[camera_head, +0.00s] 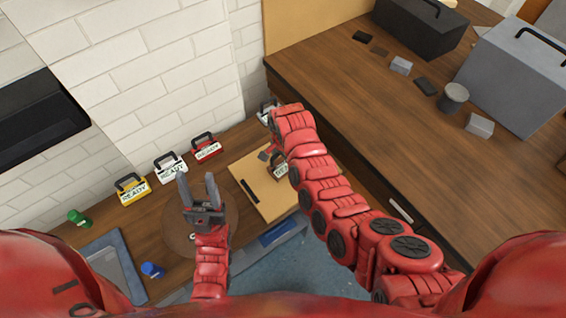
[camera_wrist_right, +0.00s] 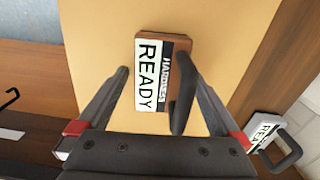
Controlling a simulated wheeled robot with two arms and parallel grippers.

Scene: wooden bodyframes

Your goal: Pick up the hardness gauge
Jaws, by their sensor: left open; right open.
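The hardness gauge (camera_wrist_right: 150,72) is a brown block with a dark handle and a white label reading "HARDNESS READY". It lies on the tan board (camera_wrist_right: 90,25) between the spread fingers of my right gripper (camera_wrist_right: 155,95), apart from the left finger and close to the right one. In the head view the gauge (camera_head: 281,168) is partly hidden behind my right arm, and that gripper's fingers are hidden too. My left gripper (camera_head: 197,192) is open and empty above a round brown disc (camera_head: 180,236).
Yellow (camera_head: 132,191), white (camera_head: 170,168) and red (camera_head: 206,148) READY gauges stand along the brick wall. Another white gauge (camera_wrist_right: 262,132) is beside the board. A blue-grey tray (camera_head: 97,260) and green and blue small items are left. Grey cases stand on the right counter (camera_head: 370,105).

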